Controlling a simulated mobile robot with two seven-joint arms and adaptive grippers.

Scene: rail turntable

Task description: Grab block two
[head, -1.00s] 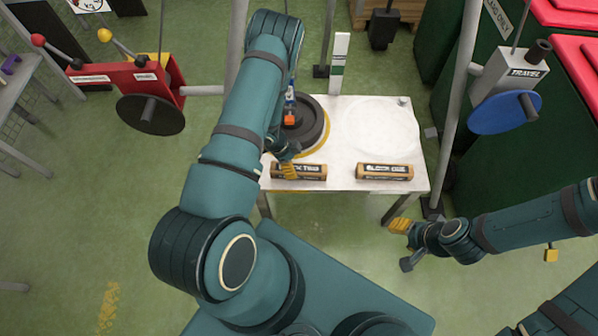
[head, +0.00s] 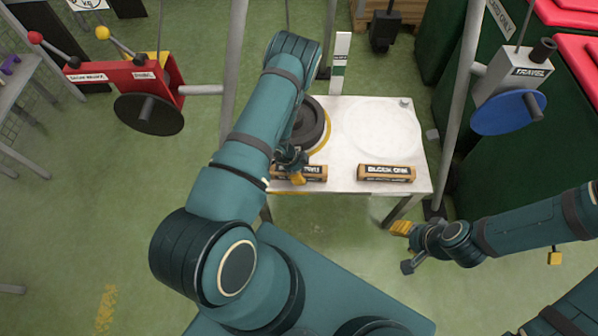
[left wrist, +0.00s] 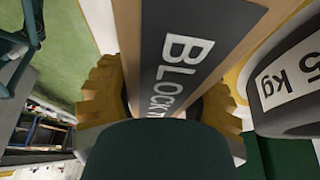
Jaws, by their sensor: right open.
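Block two (head: 316,173) is a brown bar with a dark label, lying at the front left of the white table (head: 345,182). My left gripper (head: 295,177) is over its middle and hides part of the label. In the left wrist view block two (left wrist: 176,48) runs between the two yellow finger pads, its label partly readable. The pads are close to its sides; whether both touch it cannot be told. My right gripper (head: 401,229) is open and empty, off the table's front right corner.
Block one (head: 386,173) lies to the right on the same table. A dark round weight (head: 312,122) stands behind block two, partly hidden by my left arm. Posts carry a red lever box (head: 118,75) and a travel box (head: 518,72) with a blue wheel.

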